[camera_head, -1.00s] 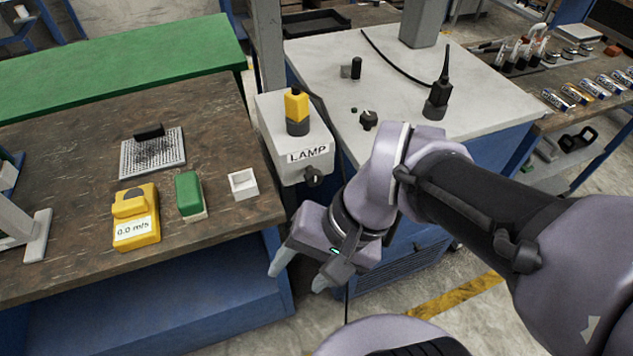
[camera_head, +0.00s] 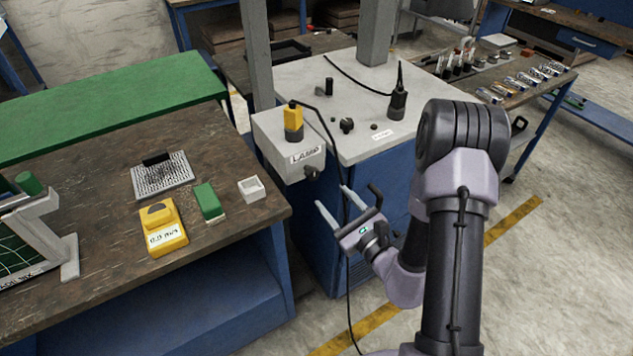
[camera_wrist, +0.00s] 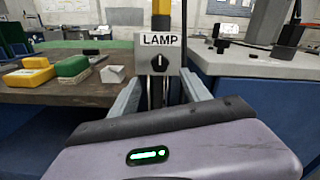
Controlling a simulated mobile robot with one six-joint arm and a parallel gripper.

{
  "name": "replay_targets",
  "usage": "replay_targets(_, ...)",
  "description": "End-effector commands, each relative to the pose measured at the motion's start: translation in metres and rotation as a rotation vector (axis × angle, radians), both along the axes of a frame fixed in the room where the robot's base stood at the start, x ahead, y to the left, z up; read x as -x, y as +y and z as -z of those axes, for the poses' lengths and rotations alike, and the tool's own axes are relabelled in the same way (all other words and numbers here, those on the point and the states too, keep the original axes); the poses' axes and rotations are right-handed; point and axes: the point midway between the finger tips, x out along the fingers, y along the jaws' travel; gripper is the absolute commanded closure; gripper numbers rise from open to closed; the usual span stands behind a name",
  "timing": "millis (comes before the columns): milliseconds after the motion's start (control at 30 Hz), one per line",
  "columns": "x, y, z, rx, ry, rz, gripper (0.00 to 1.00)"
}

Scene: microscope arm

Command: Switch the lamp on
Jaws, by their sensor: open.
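The lamp box (camera_head: 290,150) is a pale grey box labelled LAMP, fixed at the corner between the brown bench and the white-topped cabinet. A yellow and dark piece (camera_head: 293,121) stands on its top. A dark knob (camera_head: 312,173) sits low on its front; in the wrist view the knob (camera_wrist: 159,63) has a pale mark and lies beyond and between my fingers. My gripper (camera_head: 331,203) is open and empty, below and in front of the box, apart from the knob. In the wrist view, the box face (camera_wrist: 160,50) is centred ahead.
A dark cable (camera_head: 347,260) hangs behind my gripper to the floor. The brown bench (camera_head: 90,190) at left holds a yellow meter (camera_head: 163,229), a green block (camera_head: 208,202) and a white open box (camera_head: 251,189). The white cabinet top (camera_head: 350,100) carries dark knobs. Floor at right is clear.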

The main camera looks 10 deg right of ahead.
Motion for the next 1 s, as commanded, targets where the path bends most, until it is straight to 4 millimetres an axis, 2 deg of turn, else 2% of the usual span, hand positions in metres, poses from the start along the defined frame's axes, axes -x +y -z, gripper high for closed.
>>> replay_targets(100, -0.033, 0.013, -0.003, 0.001, -0.004, -0.006, 0.45)
replay_targets(300, -0.072, 0.024, -0.002, 0.001, -0.003, -0.004, 0.45)
replay_targets(467, -0.084, 0.028, -0.002, 0.000, -0.001, -0.001, 0.45)
replay_targets(700, -0.085, 0.028, -0.002, -0.001, 0.001, -0.001, 0.45)
replay_targets(767, -0.085, 0.028, -0.002, 0.000, 0.000, -0.001, 0.55)
replay_targets(1000, -0.085, 0.028, -0.002, 0.000, 0.000, -0.001, 1.00)
